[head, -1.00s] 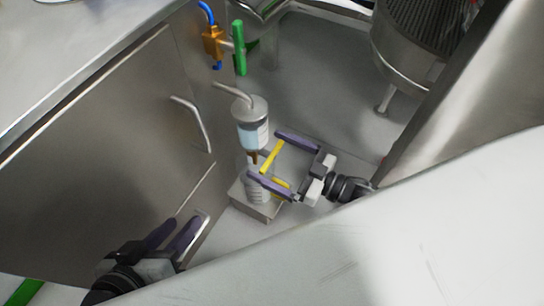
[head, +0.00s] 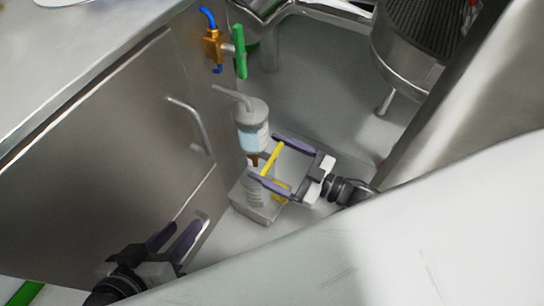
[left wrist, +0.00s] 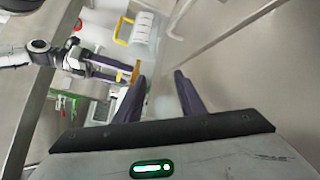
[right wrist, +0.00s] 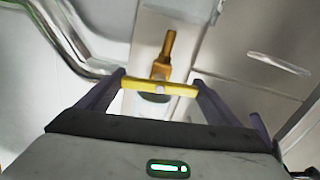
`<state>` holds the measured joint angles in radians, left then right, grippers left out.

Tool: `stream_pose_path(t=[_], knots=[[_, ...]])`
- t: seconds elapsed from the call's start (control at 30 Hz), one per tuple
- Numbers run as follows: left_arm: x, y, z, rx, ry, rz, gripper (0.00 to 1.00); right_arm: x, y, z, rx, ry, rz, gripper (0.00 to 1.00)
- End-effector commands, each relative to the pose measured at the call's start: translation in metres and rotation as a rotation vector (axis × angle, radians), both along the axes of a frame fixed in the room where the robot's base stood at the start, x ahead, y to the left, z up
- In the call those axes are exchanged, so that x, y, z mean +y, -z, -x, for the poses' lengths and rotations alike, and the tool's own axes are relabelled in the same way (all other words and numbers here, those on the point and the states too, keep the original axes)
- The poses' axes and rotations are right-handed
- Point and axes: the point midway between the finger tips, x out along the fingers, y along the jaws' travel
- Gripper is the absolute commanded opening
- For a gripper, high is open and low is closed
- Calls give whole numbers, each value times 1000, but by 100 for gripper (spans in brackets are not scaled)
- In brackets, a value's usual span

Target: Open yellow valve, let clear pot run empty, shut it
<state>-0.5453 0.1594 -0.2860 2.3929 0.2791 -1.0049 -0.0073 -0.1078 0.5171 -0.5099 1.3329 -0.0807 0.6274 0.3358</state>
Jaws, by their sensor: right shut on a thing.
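The clear pot (head: 253,137), with a grey lid and bent pipe, stands upright beside the steel cabinet. Pale bluish contents show through its wall, but I cannot tell the level. Below it is a brass valve body (right wrist: 162,66) with a yellow valve handle (head: 272,160). My right gripper (head: 281,163) is shut on this handle, which spans between its two fingers in the right wrist view (right wrist: 158,88). Whether the valve is open is unclear. My left gripper (head: 175,238) is open and empty, low by the cabinet front; its parted fingers show in the left wrist view (left wrist: 160,88).
A ribbed clear container (left wrist: 143,28) with a yellow grip sits under the pot on a pale base (head: 246,208). A green-handled valve (head: 239,50) is on the cabinet above. A cabinet handle (head: 190,122) juts out at left.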

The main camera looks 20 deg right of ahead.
Motion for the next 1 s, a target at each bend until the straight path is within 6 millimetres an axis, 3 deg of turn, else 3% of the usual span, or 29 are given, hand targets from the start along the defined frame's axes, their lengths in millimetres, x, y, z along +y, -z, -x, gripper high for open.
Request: stream_pose_path(t=[0.53,1.0], knots=[[6,7,1,22,-2,-37,36,0,0,0,-235,0,303,64],[7,7,0,24,-2,-41,36,0,0,1,-310,0,397,64]])
